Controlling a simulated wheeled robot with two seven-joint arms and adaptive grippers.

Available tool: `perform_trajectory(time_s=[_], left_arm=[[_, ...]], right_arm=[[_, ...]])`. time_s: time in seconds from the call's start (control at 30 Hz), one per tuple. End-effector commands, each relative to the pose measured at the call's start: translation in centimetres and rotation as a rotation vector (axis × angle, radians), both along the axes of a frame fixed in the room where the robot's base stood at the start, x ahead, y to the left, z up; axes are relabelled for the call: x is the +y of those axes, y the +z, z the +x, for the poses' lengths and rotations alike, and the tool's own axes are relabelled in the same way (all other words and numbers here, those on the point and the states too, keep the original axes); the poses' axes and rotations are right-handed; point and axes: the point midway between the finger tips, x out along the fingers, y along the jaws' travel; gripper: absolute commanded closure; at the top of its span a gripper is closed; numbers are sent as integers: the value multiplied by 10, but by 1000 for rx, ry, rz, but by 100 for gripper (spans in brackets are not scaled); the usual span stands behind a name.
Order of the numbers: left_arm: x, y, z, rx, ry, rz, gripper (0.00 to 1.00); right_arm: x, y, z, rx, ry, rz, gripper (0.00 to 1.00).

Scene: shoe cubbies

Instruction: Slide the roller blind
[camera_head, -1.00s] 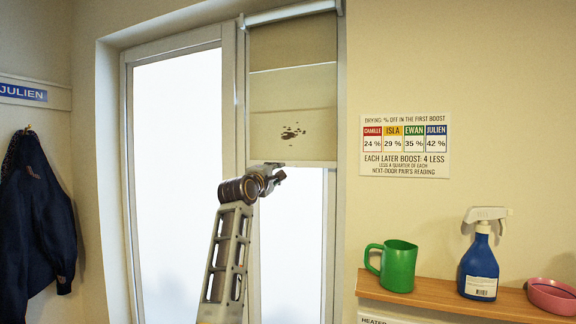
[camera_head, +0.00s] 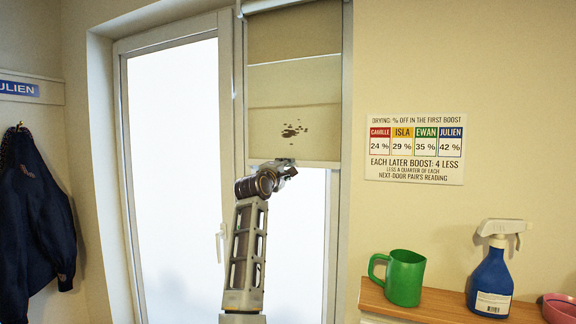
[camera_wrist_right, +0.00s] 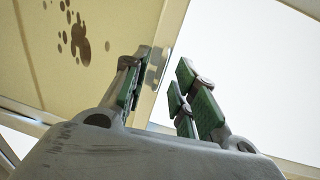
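The roller blind (camera_head: 293,85) is a beige panel with dark stains, drawn partway down the right window pane. Its bottom bar (camera_head: 318,164) crosses the upper half of the window. My right gripper (camera_head: 287,168) is at the left-middle of that bar. In the right wrist view, the gripper's (camera_wrist_right: 160,95) green-padded fingers are apart, and the blind's edge, with a small metal tab (camera_wrist_right: 155,68), shows between them near the left finger. I cannot tell whether they touch. The stained blind cloth (camera_wrist_right: 95,60) fills the left of that view. My left gripper is not in view.
The window frame (camera_head: 232,100) and a window handle (camera_head: 221,242) are left of my arm. A shelf (camera_head: 440,304) at right holds a green mug (camera_head: 404,279), a blue spray bottle (camera_head: 491,280) and a pink bowl (camera_head: 560,308). A jacket (camera_head: 35,220) hangs at left.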

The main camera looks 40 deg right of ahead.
Motion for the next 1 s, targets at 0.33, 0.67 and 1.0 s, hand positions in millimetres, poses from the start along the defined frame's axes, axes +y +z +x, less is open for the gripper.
perform_trajectory(time_s=[0.33, 0.67, 1.0], left_arm=[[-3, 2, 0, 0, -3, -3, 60], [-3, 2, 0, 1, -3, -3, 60], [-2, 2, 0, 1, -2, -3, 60]], right_arm=[[-2, 0, 1, 0, 1, 0, 72], [-2, 0, 1, 0, 1, 0, 99], [-2, 0, 1, -2, 1, 1, 100]])
